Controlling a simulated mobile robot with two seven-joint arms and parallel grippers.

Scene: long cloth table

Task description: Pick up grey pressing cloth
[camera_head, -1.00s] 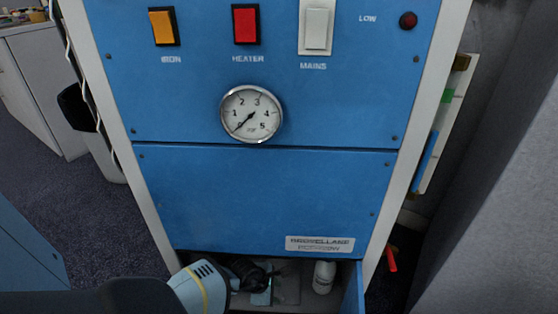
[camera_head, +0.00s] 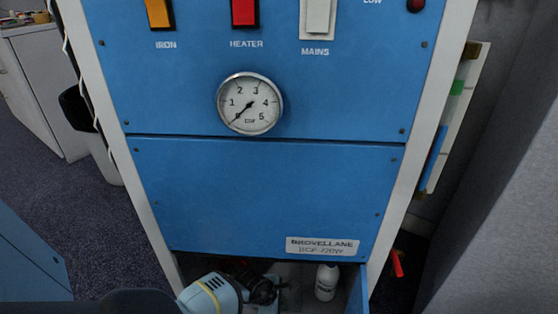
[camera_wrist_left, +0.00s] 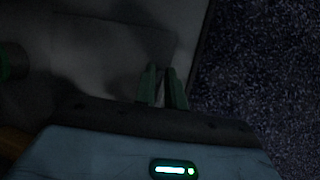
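A flat grey piece, likely the grey pressing cloth (camera_head: 291,283), lies in the open compartment at the bottom of the blue cabinet in the head view. My left gripper (camera_head: 274,290) reaches into this compartment from the left, beside the grey piece. In the left wrist view, the two fingers of my left gripper (camera_wrist_left: 161,70) stand close together with a narrow light gap between them. A dim grey sheet-like surface lies beyond them; I cannot tell whether any cloth is between them. My right gripper is not in view.
A white bottle (camera_head: 326,281) stands in the compartment, right of the grey piece. The blue cabinet front (camera_head: 270,190) overhangs the opening, and a blue door edge (camera_head: 357,290) bounds its right side. A red handle (camera_head: 397,263) sits outside at right.

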